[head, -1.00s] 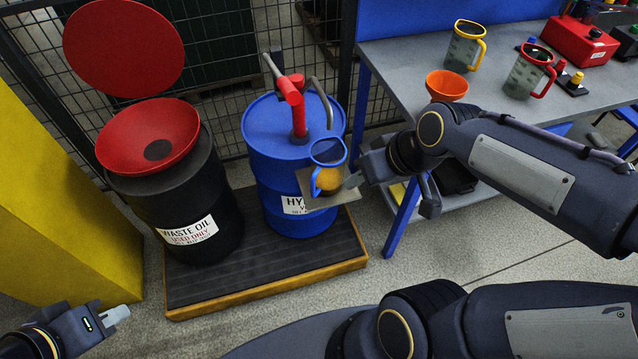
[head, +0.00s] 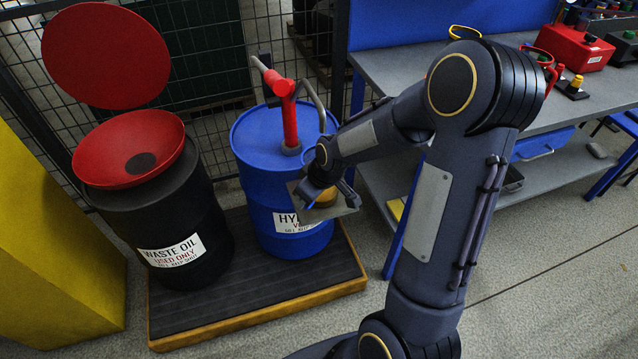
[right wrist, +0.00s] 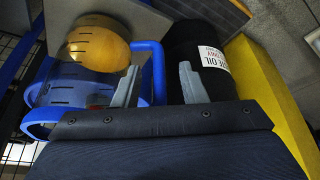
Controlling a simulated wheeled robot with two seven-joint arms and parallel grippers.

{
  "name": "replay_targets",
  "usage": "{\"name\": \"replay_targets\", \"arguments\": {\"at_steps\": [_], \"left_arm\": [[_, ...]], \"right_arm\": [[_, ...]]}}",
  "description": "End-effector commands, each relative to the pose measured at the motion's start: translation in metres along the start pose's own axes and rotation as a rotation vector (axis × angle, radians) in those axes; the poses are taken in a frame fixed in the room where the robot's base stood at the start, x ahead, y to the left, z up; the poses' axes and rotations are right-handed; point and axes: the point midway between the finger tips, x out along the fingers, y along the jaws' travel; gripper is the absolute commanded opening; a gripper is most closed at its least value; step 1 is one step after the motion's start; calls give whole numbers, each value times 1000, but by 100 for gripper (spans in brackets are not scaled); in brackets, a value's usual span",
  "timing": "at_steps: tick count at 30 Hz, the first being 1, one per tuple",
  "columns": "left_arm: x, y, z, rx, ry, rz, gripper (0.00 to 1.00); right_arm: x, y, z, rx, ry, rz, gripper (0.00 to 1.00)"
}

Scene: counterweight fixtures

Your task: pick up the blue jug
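The blue jug, holding amber liquid, stands on a small grey shelf (head: 343,209) at the front of the blue drum (head: 262,190). In the head view my right gripper (head: 311,193) and arm hide most of the jug (head: 326,197). In the right wrist view the jug (right wrist: 88,75) fills the left side, and its blue handle (right wrist: 158,68) shows between the two spread fingers of my right gripper (right wrist: 157,86). One finger overlaps the jug's body and the other is beyond the handle. I cannot tell whether they touch it. My left gripper is out of view.
A black waste oil drum (head: 164,225) with a red funnel (head: 128,148) stands left of the blue drum, whose red pump (head: 289,120) rises from its top. A yellow post (head: 50,250) is at far left. The workbench (head: 400,82) on the right is partly behind my arm.

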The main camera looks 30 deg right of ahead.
Motion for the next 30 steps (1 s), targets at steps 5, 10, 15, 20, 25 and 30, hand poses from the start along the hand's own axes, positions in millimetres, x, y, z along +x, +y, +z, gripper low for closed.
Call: {"name": "replay_targets", "arguments": {"at_steps": [5, 10, 15, 20, 25, 30], "left_arm": [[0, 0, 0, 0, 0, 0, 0], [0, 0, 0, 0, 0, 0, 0], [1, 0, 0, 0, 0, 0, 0], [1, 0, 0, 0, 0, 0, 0], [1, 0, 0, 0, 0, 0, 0], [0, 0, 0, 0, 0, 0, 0]], "right_arm": [[13, 1, 0, 2, 0, 1, 38], [12, 1, 0, 3, 1, 1, 38], [12, 1, 0, 3, 1, 1, 18], [12, 1, 0, 3, 1, 1, 0], [12, 1, 0, 3, 1, 1, 0], [12, 1, 0, 2, 2, 2, 0]]}}
